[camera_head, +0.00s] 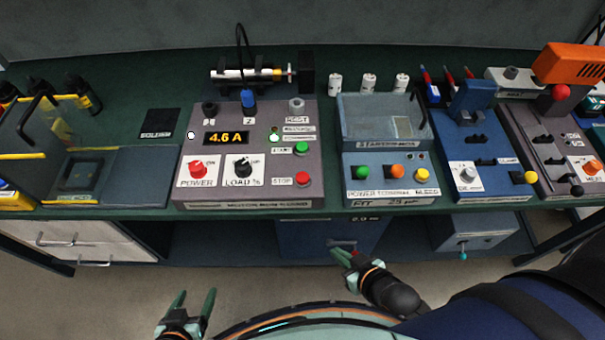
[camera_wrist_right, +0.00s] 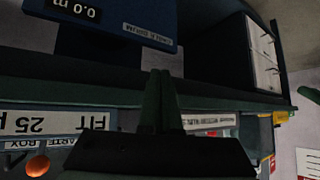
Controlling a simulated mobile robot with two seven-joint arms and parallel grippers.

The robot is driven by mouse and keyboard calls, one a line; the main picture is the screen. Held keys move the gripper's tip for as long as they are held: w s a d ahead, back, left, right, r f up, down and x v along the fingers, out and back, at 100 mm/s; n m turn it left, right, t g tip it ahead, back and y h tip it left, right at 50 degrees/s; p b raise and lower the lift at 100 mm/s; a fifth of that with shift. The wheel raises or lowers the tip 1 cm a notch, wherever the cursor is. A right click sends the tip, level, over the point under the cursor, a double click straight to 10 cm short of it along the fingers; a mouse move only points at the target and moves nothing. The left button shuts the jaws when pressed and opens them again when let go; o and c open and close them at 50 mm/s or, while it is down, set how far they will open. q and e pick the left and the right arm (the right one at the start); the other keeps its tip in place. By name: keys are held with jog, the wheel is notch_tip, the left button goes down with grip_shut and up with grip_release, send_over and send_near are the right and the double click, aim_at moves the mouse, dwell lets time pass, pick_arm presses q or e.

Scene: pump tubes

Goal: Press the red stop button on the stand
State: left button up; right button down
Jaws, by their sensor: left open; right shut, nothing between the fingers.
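The red stop button (camera_head: 303,178) sits at the lower right of the grey stand (camera_head: 255,180), beside a STOP label and below a green start button (camera_head: 302,147). My left gripper (camera_head: 191,300) is open and empty at the bottom left, well away from the stand.
The stand also carries a red power switch (camera_head: 197,172) and a load knob (camera_head: 243,166). A blue box (camera_head: 390,185) with green, orange and yellow buttons stands to the right. The green bench edge (camera_head: 260,214) runs in front.

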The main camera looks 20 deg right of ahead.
jog(key=w+r+n+t+b, duration=0.1)
jog(key=w+r+n+t, duration=0.25)
jog(key=w+r, duration=0.55)
jog(key=w+r+n+t, duration=0.35)
jog(key=w+r, duration=0.25)
jog(key=r, duration=0.5)
jog(key=a+r+n+g+y, duration=0.4)
jog(key=a+r+n+y, duration=0.6)
jog(key=r+n+y, duration=0.55)
notch_tip(320, 180, down, 6)
jog(key=s+a+n+g+h, duration=0.25)
jog(key=n+g, duration=0.35)
jog(key=n, duration=0.4)
jog(key=w+d+f+n+h+b, duration=0.1)
jog(key=w+d+f+n+h, duration=0.1)
jog(key=d+f+h, duration=0.4)
jog(key=w+d+h, duration=0.1)
jog(key=d+h, duration=0.1)
jog(key=d, duration=0.1)
jog(key=shift+w+d+f, duration=0.15)
jog(key=shift+w+d, duration=0.2)
jog(key=shift+n, duration=0.25)
